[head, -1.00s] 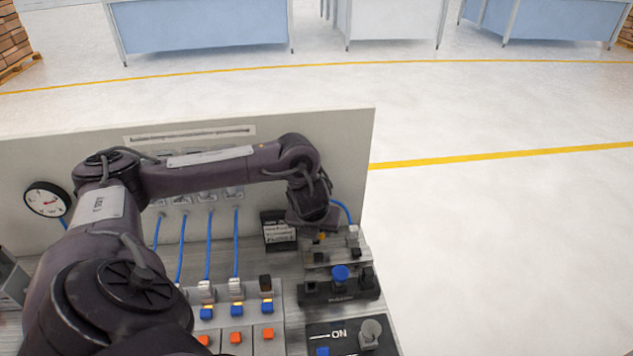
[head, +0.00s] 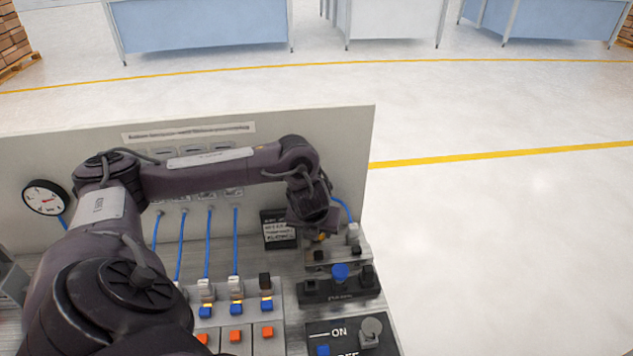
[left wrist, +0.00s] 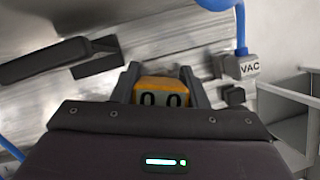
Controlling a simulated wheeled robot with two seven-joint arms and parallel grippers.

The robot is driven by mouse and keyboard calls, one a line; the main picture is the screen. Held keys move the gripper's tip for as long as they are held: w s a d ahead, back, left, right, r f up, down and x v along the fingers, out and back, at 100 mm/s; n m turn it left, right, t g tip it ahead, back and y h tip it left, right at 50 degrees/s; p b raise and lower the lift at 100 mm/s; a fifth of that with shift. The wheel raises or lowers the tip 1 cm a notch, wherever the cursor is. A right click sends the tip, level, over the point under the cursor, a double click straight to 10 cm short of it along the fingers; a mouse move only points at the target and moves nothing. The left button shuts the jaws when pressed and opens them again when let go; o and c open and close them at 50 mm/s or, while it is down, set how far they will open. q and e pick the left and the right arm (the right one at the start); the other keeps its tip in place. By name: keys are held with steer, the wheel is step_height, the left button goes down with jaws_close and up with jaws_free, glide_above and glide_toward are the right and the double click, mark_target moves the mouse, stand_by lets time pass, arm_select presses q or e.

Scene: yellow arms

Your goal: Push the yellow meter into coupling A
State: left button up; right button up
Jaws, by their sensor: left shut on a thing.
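The yellow meter (left wrist: 160,90) shows in the left wrist view, with two "0" digits on its dark-marked face. My left gripper (left wrist: 162,82) is shut on it, one dark finger on each side. In the head view my left gripper (head: 320,234) is over the right end of the bench, behind the blue knob, and only a small bit of yellow shows beneath it. No label for coupling A is readable, and I cannot tell whether the meter touches a coupling. My right gripper is not in view.
A grey VAC block (left wrist: 248,67) with a blue hose stands right of the meter. A blue knob (head: 340,271) sits on a dark base in front of my gripper. An ON switch panel (head: 340,335), coloured buttons and an upright back panel (head: 345,150) are close by.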

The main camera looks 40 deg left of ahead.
arm_select(q)
steer(key=shift+f+b, duration=0.45)
steer(key=shift+f, duration=0.2)
steer(key=o, duration=1.1)
steer(key=shift+c, duration=0.2)
step_height(320, 180, up, 9)
steer(key=p, duration=0.8)
steer(key=shift+r, duration=0.15)
